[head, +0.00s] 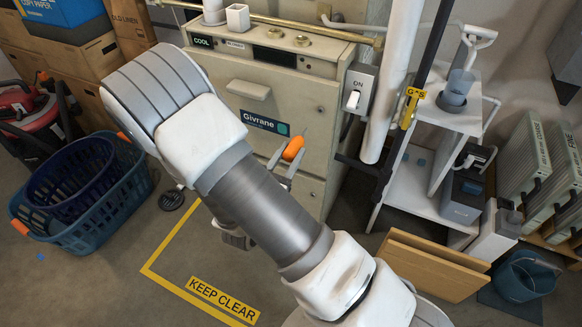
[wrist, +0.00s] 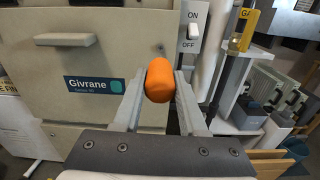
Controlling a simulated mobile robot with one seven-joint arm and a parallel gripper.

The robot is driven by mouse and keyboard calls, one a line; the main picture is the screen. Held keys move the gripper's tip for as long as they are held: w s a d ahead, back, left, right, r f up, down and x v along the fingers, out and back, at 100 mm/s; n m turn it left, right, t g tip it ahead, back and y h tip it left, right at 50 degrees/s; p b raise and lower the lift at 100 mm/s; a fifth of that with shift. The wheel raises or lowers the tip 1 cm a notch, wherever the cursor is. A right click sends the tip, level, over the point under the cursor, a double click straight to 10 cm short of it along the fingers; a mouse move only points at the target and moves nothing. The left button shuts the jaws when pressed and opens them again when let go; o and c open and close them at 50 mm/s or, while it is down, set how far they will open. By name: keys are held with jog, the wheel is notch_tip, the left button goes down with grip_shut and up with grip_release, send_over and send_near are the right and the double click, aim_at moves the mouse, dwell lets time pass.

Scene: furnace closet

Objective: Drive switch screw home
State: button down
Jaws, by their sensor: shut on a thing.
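My gripper (head: 284,161) is shut on an orange handle (head: 293,148), which looks like a screwdriver's. In the wrist view the orange handle (wrist: 159,80) sits between the two fingertips (wrist: 159,88), its rounded end toward the camera. The handle hides most of its shaft. The switch (head: 359,90) is a grey plate with a white lever, marked ON, on the right side of the furnace front. It also shows in the wrist view (wrist: 192,32), above and right of the handle, with ON and OFF marks. I cannot make out a screw. The tool appears apart from the switch.
The beige Givrane furnace (head: 285,88) stands ahead. A white pipe (head: 391,90) and a black gas pipe (head: 414,95) with a yellow tag run right of the switch. A blue basket (head: 85,215) stands left, white shelves (head: 425,170) right. Yellow-marked floor is clear.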

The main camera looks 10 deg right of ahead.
aim_at(304, 134)
jog(key=shift+s+a+f, duration=0.15)
jog(key=shift+a+f, duration=0.05)
jog(key=shift+f, duration=0.3)
jog(key=shift+x, duration=4.35)
